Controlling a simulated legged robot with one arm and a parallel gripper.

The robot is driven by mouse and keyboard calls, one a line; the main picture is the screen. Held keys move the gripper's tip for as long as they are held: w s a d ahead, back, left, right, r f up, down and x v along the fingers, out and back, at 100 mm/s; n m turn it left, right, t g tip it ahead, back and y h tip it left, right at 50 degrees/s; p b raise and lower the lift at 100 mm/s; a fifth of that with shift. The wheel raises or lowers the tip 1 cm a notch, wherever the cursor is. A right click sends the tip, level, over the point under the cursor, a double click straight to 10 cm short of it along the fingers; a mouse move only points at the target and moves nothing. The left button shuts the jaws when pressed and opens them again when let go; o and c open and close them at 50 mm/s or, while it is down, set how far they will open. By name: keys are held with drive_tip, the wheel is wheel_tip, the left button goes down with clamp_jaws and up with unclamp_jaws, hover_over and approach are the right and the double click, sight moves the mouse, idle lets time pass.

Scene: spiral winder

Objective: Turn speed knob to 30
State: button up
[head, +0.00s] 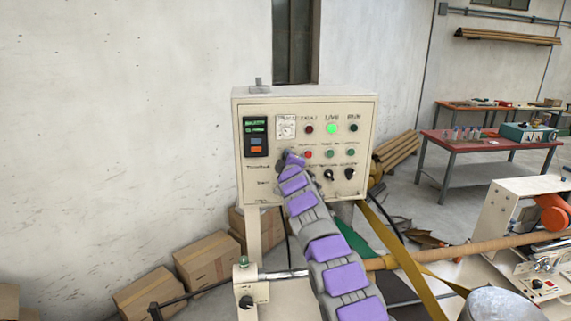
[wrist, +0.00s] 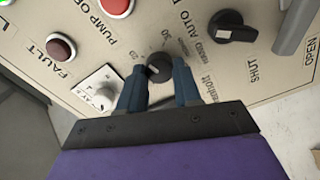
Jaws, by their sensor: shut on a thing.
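The speed knob (wrist: 159,68) is a small black round knob on the beige control panel (head: 260,185), with printed numbers such as 20 and 30 around it in the wrist view. My gripper (wrist: 160,80) is at the knob, its two blue-grey fingers shut on the knob's sides. In the head view my gripper (head: 290,157) reaches the panel's middle left, and my arm hides the knob there. The knob's pointer mark is too small to read.
Near the knob are a black selector switch (wrist: 232,27), a dark red fault lamp (wrist: 61,46) and a white dial (wrist: 98,92). A green lamp (head: 331,128) is lit. Cardboard boxes (head: 208,259) lie below the panel. A workbench (head: 480,146) stands at the right.

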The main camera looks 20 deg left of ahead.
drive_tip(key=m, duration=0.4)
drive_tip(key=m+b, duration=0.1)
drive_tip(key=m, duration=0.3)
drive_tip(key=f+m+b, duration=0.1)
drive_tip(key=m, duration=0.3)
drive_tip(key=shift+d, duration=0.15)
drive_tip(key=shift+m, duration=0.3)
drive_tip(key=o, duration=0.7)
drive_tip(key=shift+o, duration=1.3)
drive_tip(key=shift+w, duration=0.2)
drive_tip(key=shift+o, duration=0.4)
drive_tip(key=shift+s+r, duration=0.15)
drive_tip(key=shift+r, duration=0.1)
drive_tip(key=shift+b, duration=0.35)
